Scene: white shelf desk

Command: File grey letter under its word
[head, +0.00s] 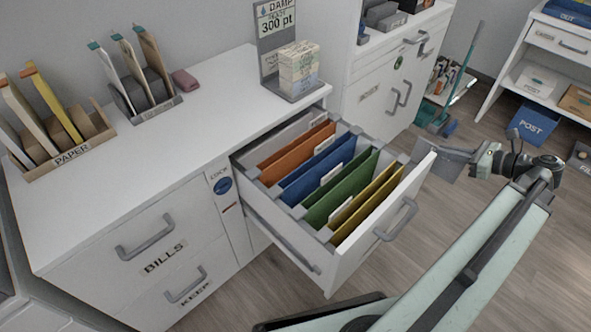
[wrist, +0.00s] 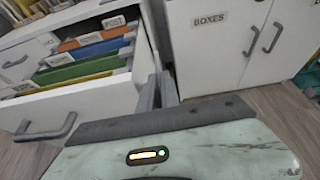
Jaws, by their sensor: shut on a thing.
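My gripper (wrist: 159,88) has its two grey fingers close together in the wrist view. In the head view a flat grey piece, seemingly the grey letter (head: 448,166), juts from it, just right of the open drawer's front. The letter's face and any word on it cannot be read. The open drawer (head: 410,207) holds an orange folder (head: 300,150), a blue folder (head: 312,181), a green folder (head: 340,192) and a yellow folder (head: 375,202), all with white tabs. In the wrist view one tab (wrist: 113,22) by the orange folder reads POST; the others are unclear.
A white cabinet marked BOXES (wrist: 209,20) stands beyond the drawer. A paper rack (head: 70,157), a second rack (head: 155,112) and a sign holder with stacked packs (head: 299,66) stand on the desk. A blue POST bin (head: 532,126) is at the right. Open floor lies right of the drawer.

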